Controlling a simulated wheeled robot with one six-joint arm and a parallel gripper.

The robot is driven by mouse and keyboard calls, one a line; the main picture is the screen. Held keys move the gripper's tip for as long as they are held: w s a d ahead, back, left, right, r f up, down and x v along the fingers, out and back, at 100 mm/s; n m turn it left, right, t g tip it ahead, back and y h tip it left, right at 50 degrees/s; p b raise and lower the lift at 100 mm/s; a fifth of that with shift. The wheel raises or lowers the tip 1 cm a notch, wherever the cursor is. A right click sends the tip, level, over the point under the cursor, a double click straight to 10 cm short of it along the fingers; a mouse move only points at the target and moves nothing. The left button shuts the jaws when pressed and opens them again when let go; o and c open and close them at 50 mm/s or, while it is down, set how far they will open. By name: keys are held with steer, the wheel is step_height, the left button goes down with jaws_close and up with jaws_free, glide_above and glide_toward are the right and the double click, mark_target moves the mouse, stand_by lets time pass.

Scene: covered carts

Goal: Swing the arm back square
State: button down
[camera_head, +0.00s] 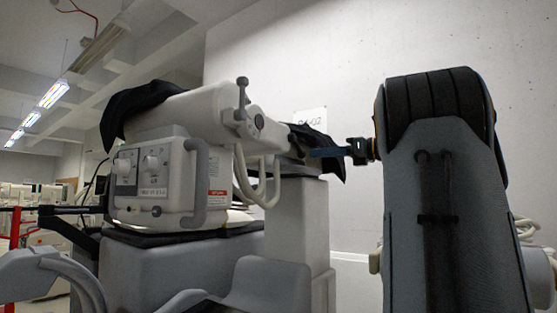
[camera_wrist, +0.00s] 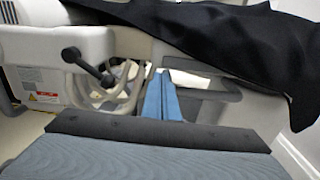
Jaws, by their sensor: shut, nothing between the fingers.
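The cart's white arm (camera_head: 190,112) lies above a control box (camera_head: 150,180), sloping down to the right toward a grey column (camera_head: 298,220). A dark lever with a round knob (camera_head: 242,100) stands near its joint; a similar dark lever (camera_wrist: 88,66) shows in the wrist view. Black cloth drapes the arm's left end and more black cloth (camera_head: 325,143) hangs at its right end. My gripper (camera_head: 312,153) has blue fingers pointing left beside this cloth. In the wrist view the fingers (camera_wrist: 160,85) are together and empty. I cannot tell whether they touch the cloth or arm.
White hoses (camera_head: 262,182) loop below the arm joint. Black cloth (camera_wrist: 225,40) fills the wrist view's upper right. A red rail (camera_head: 15,235) and other pale equipment stand at the far left.

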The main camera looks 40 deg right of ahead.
mark_target(273, 157)
steer(key=p+x, duration=0.4)
steer(key=x, duration=0.9)
steer(key=shift+w+a+f, duration=0.1)
steer(key=shift+w+a, duration=0.05)
